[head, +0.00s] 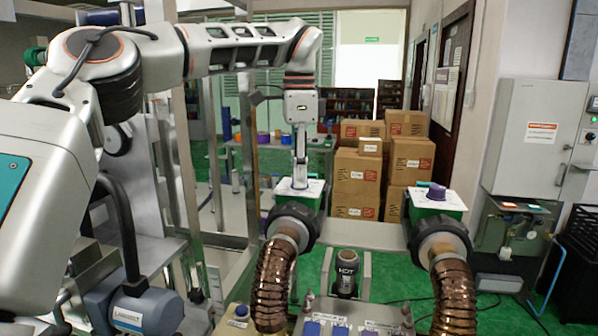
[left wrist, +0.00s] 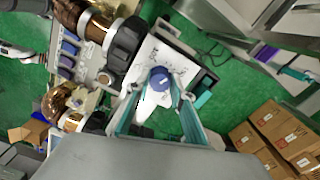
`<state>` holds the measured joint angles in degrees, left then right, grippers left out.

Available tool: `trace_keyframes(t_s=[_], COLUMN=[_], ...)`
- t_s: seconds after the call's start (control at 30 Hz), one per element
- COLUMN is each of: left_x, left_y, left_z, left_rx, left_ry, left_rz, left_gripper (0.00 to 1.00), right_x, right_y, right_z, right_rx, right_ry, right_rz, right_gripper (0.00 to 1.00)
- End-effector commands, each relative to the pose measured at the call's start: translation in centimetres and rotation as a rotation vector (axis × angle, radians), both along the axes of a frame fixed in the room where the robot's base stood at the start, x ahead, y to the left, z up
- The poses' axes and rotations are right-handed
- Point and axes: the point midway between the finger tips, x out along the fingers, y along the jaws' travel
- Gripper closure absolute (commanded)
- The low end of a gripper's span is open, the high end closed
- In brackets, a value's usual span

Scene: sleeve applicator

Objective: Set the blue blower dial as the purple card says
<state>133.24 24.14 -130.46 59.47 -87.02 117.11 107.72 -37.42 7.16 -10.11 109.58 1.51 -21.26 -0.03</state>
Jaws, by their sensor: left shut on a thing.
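My left gripper (head: 300,180) points straight down onto the white top of the left green blower box (head: 288,209). In the left wrist view, its two teal-padded fingers (left wrist: 160,91) stand on either side of the round blue dial (left wrist: 160,78), shut on it. The dial sits on a white plate (left wrist: 150,59) with dark markings too small to read. In the head view the gripper mostly hides this dial. A similar green box on the right carries a purple dial (head: 437,191). I cannot make out a purple card. My right gripper is not in view.
Copper-coloured hoses (head: 276,285) run down from both blower boxes. A dark cylinder marked HOT (head: 347,273) stands between them. A panel with blue pads (head: 312,328) is at the bottom. Cardboard boxes (head: 358,180) are stacked behind, and a grey cabinet (head: 530,140) stands at right.

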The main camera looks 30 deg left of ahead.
Motion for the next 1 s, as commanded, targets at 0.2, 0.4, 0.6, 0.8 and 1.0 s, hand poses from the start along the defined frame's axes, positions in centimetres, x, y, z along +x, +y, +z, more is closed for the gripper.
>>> trace_keyframes(t_s=[0.2,0.4,0.6,0.8,1.0], left_x=[0.0,-0.01,-0.01,-0.01,0.0], left_y=[0.0,0.01,0.01,0.01,0.01], left_z=[-0.03,-0.04,-0.04,-0.04,-0.03], left_rx=[-0.001,0.0,0.0,0.0,-0.001], left_ry=[0.001,0.001,0.001,0.001,0.001], left_rz=[-0.094,-0.131,-0.137,-0.136,-0.136], left_gripper=[0.99,0.99,0.99,0.99,0.6], right_x=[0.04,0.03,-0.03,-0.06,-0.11], right_y=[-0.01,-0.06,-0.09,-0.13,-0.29], right_z=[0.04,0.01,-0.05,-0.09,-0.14], right_rx=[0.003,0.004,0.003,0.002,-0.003], right_ry=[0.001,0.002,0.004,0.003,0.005], right_rz=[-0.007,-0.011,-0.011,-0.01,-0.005], right_gripper=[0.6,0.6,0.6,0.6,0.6])
